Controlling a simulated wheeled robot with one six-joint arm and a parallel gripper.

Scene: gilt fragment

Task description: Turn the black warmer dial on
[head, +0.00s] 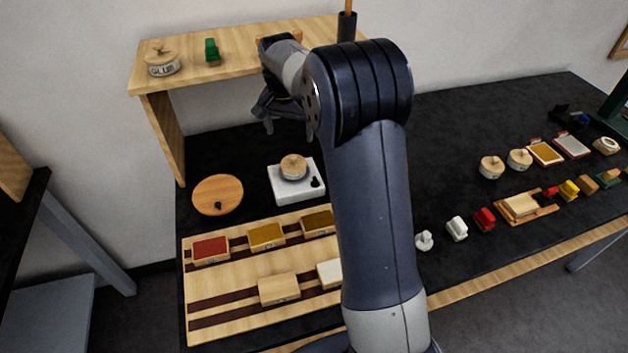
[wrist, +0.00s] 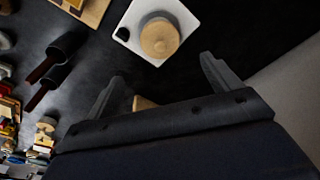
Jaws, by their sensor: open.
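The white warmer (head: 284,193) stands on the black table, left of my arm, with a grey pot with a round wooden lid (head: 293,165) on top. The small black dial (head: 315,182) is at the warmer's front right corner; I cannot tell its setting. In the wrist view the warmer (wrist: 183,17) is at the top, with the dial (wrist: 122,34) at its left corner and the lid (wrist: 160,38) beside it. My gripper (head: 282,122) is open and empty behind and above the warmer, apart from it. Its two fingers (wrist: 162,68) show below the pot in the wrist view.
A wooden shelf (head: 225,65) with a glue jar (head: 162,62) stands behind. A round wooden board (head: 218,190) lies left of the warmer. A striped wooden tray (head: 225,290) with several blocks lies in front. Several jars and small blocks cover the right side.

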